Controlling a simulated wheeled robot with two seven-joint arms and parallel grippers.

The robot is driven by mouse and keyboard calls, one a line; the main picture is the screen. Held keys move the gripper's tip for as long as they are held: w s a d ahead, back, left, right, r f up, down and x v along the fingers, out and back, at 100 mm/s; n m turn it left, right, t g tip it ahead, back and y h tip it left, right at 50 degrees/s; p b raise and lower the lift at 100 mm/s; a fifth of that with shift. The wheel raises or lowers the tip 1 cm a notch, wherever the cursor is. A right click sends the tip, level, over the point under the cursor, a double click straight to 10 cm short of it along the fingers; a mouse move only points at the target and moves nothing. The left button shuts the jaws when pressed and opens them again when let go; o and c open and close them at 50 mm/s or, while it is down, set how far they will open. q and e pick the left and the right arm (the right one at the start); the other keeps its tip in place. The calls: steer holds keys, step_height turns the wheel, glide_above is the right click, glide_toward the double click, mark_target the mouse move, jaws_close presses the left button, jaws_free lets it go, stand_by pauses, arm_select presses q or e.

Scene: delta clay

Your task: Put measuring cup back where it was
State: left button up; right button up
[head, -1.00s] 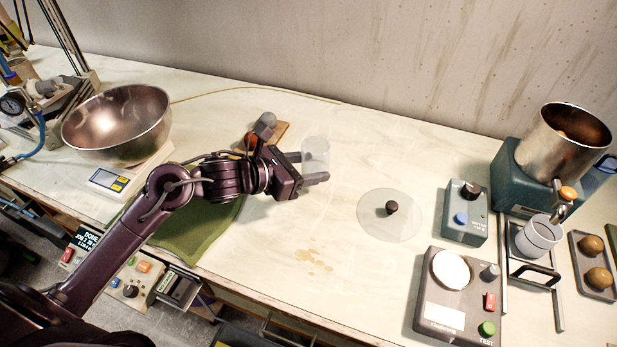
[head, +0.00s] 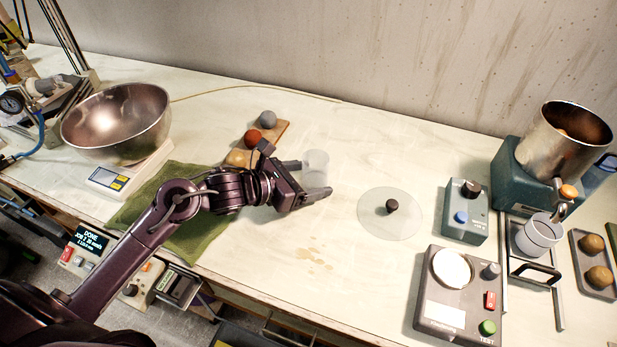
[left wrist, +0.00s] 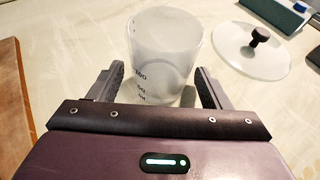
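The measuring cup (head: 316,163) is clear plastic with dark graduation marks. It stands upright on the bench, just beyond my left gripper (head: 316,178). In the left wrist view the cup (left wrist: 165,52) is in front of and partly between the two fingers of my left gripper (left wrist: 157,90). The fingers are spread, with a visible gap on each side of the cup. The cup's near lower part sits between the fingertips. My right gripper is not in view.
A glass disc with a black knob (head: 375,220) lies right of the cup. Clay balls on a wooden board (head: 282,128) are behind the arm. A green cloth (head: 205,245) lies under my arm, and a steel bowl (head: 118,118) sits on a scale.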

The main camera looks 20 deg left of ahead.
arm_select(q)
steer(key=shift+r, duration=0.2)
steer(key=shift+s+a, duration=0.2)
steer(key=shift+s, duration=0.05)
steer(key=b+v, duration=0.1)
steer(key=v, duration=0.9)
steer(key=shift+s+a+r, duration=0.1)
steer(key=shift+s+r, duration=0.1)
steer(key=shift+s+a+r, duration=0.2)
steer(key=shift+s+a, duration=0.05)
steer(key=shift+s, duration=0.05)
steer(key=shift+s, duration=0.1)
